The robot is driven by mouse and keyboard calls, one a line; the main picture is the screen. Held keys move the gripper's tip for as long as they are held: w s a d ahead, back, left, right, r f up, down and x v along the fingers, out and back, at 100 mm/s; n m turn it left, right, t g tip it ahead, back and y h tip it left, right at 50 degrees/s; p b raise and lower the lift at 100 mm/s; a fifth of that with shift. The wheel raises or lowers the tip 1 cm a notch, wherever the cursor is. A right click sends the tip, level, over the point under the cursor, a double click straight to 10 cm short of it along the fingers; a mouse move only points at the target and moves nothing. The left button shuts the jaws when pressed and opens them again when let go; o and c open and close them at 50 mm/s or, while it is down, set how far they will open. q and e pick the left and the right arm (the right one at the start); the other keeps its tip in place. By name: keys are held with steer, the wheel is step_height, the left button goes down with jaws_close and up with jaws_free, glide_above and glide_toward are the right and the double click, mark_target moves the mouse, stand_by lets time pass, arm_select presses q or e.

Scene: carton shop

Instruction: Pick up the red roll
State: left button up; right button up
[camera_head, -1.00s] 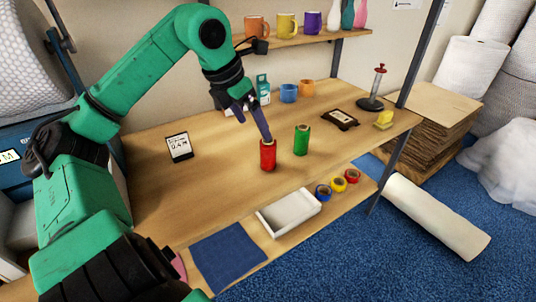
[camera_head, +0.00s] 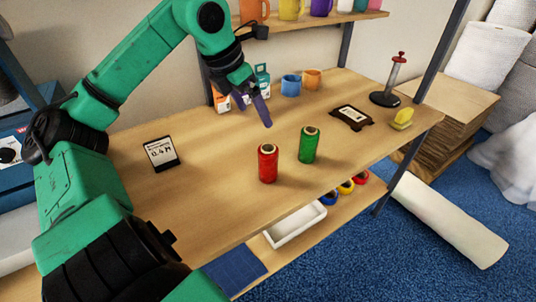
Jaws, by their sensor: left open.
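The red roll (camera_head: 268,164) stands upright on the wooden table, left of the green roll (camera_head: 308,146). My left gripper (camera_head: 263,112), with dark purple fingers, hangs above and behind the red roll, apart from it. It is open and holds nothing. My right gripper is not in view.
A white tray (camera_head: 294,226) sits on the lower shelf.

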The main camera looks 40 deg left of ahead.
arm_select(q)
steer(key=b, duration=0.3)
glide_toward(270, 160)
step_height(270, 160, up, 2)
steer(key=w+a, duration=0.1)
steer(key=a, duration=0.1)
steer(key=x, duration=0.5)
steer(key=p+x, duration=0.1)
steer(key=x, duration=0.9)
steer(key=shift+s+a+f, duration=0.2)
steer(key=shift+s+f, duration=0.05)
steer(key=shift+f, duration=0.1)
steer(key=shift+w+f, duration=0.3)
steer(key=shift+f, duration=0.1)
steer(key=shift+r, duration=0.1)
jaws_close()
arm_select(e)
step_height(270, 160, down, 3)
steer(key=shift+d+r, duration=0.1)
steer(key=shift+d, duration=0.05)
